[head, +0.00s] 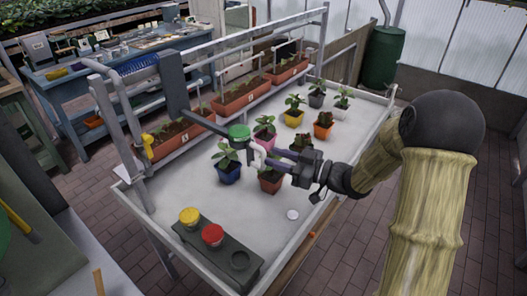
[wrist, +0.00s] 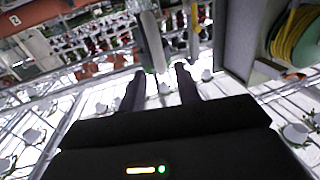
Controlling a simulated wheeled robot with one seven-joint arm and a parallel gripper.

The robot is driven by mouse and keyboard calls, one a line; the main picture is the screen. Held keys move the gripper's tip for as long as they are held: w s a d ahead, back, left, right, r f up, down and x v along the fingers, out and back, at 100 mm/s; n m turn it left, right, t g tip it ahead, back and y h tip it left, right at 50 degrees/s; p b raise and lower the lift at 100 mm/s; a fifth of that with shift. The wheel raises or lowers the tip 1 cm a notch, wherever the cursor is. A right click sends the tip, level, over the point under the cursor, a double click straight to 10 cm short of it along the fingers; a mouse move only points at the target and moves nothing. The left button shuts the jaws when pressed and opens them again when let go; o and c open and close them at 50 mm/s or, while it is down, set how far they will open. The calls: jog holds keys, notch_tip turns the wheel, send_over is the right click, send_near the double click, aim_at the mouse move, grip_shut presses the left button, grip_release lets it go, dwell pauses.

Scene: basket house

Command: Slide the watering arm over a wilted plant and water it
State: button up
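The watering arm (head: 175,85) is a grey bar reaching over the white table from the rail side, with a green-capped head (head: 239,132) at its end. A pale vertical piece (head: 257,155) hangs beside the head. My gripper (head: 268,156) is at this piece, its fingers apart. In the wrist view a grey rod (wrist: 152,42) lies between the two dark fingers of my gripper (wrist: 160,88), with gaps on both sides. Below are a blue pot (head: 228,175) and a terracotta pot (head: 270,184); a pink pot (head: 264,139) stands behind. Which plant is wilted I cannot tell.
Yellow (head: 293,119), orange (head: 323,131), dark grey (head: 317,99) and white (head: 341,112) pots stand farther back. A grey box with a yellow button (head: 190,215) and red button (head: 213,234) is at the near-left corner. A white disc (head: 292,214) lies near the front edge.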

aim_at(263, 154)
jog(key=x, duration=0.4)
jog(key=shift+a, duration=0.25)
grip_shut()
jog(key=shift+w+p, duration=0.2)
jog(key=shift+p, duration=0.1)
